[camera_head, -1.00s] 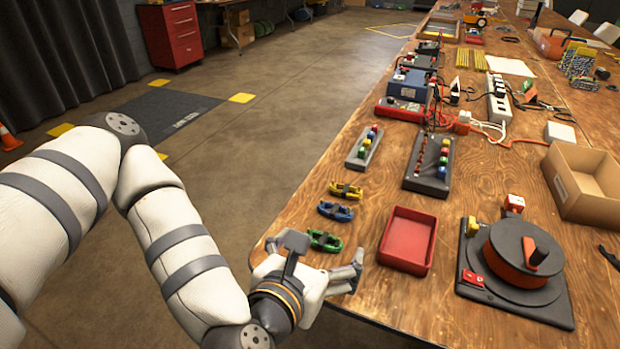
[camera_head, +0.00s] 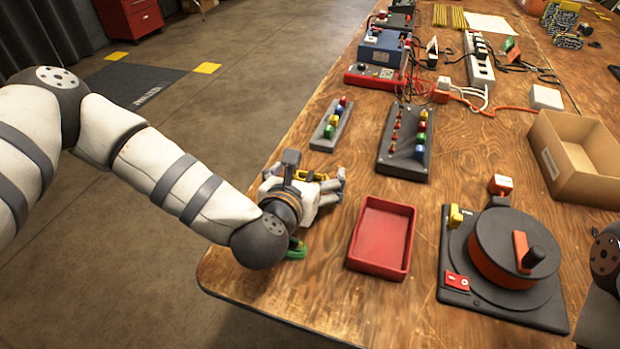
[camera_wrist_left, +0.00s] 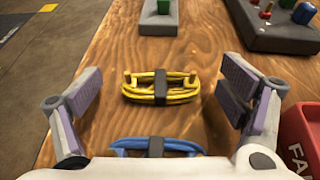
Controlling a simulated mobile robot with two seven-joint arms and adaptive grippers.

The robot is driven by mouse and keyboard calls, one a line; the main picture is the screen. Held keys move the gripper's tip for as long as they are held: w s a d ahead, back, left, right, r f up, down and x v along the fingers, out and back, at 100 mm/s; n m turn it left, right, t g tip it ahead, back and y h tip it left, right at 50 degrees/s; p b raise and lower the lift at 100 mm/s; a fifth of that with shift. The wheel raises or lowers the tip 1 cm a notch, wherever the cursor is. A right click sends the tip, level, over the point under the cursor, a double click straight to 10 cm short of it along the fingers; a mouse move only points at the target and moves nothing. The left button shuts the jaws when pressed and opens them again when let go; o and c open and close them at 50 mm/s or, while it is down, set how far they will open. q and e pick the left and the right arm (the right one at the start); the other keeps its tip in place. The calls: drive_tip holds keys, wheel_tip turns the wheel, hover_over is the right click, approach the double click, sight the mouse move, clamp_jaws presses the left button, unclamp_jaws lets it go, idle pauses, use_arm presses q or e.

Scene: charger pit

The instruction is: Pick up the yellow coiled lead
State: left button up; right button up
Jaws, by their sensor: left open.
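The yellow coiled lead (camera_wrist_left: 161,87), with a dark band around its middle, lies on the wooden table. In the left wrist view it sits between the spread fingers of my left gripper (camera_wrist_left: 160,100), not touching either. In the head view my left gripper (camera_head: 338,185) is over the table's left side, and only a bit of the yellow lead (camera_head: 318,177) shows behind it. The blue coiled lead (camera_wrist_left: 158,147) lies nearer the wrist, partly hidden by the gripper body. The green coiled lead (camera_head: 297,250) peeks out beside my left wrist. My right gripper is out of view.
A red tray (camera_head: 381,238) stands to the right of the gripper. Two blocks with coloured pegs (camera_head: 331,124) (camera_head: 405,141) lie beyond. A dark reel device (camera_head: 505,262) and a cardboard box (camera_head: 578,157) stand farther right. The table's left edge is close.

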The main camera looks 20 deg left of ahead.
use_arm(q)
drive_tip(key=c, duration=1.4)
drive_tip(key=shift+r, duration=0.1)
